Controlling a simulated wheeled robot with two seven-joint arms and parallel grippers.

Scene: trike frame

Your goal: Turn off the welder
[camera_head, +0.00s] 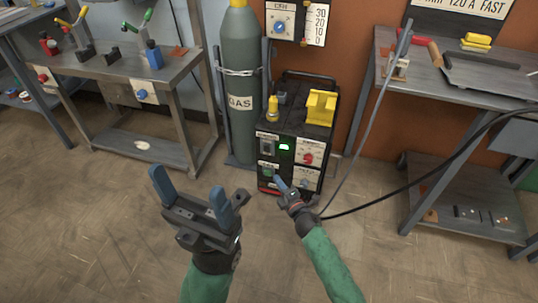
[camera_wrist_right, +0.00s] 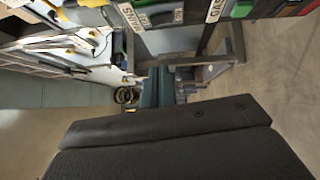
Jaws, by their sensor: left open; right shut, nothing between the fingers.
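The welder (camera_head: 322,133) is a black box on the floor with yellow parts on top. Its front panel has a lit green display (camera_head: 284,147), a red knob (camera_head: 308,158), a grey knob (camera_head: 304,183) and a dark switch (camera_head: 267,147). My right gripper (camera_head: 279,181) is shut and empty, with its tip in front of the panel's lower part. I cannot tell whether it touches. Its blue fingers (camera_wrist_right: 158,88) also show in the right wrist view. My left gripper (camera_head: 188,190) is open and empty, above the floor to the left of the welder.
A grey gas cylinder (camera_head: 241,75) stands left of the welder. A workbench (camera_head: 105,77) with tools stands at the left, another metal table (camera_head: 480,97) at the right. A black cable (camera_head: 415,172) and a grey rod (camera_head: 366,125) run right of the welder. The front floor is clear.

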